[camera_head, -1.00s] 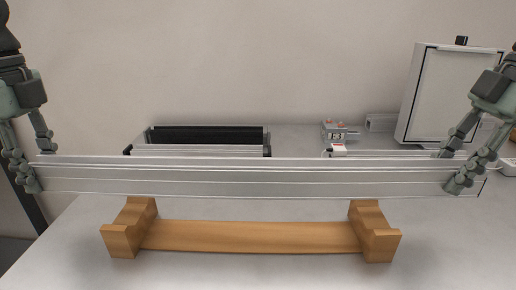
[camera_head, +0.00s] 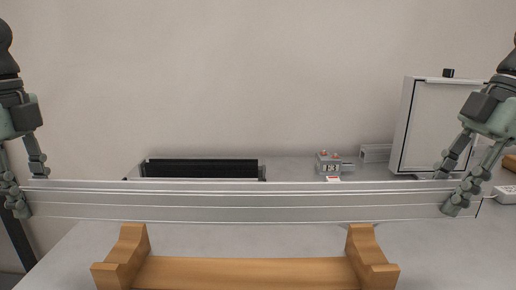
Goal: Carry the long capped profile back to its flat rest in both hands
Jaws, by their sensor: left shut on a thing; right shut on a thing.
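The long silver profile (camera_head: 240,202) spans most of the head view, roughly level. My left gripper (camera_head: 28,197) is shut on its left end. My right gripper (camera_head: 456,196) is shut on its right end, where a dark cap edge (camera_head: 479,208) shows. A wooden rest (camera_head: 245,272) with two notched end blocks stands on the table in front of the profile, lower in the picture. The profile appears held above the table, behind and above the rest's blocks, and does not visibly touch them. The rest's near edge is cut off by the picture.
A black slotted unit (camera_head: 200,168) lies on the table behind the profile. A small grey device with a counter (camera_head: 329,162) stands right of centre. A white-framed panel (camera_head: 440,125) stands at the back right. A white power strip (camera_head: 505,194) lies at the right edge.

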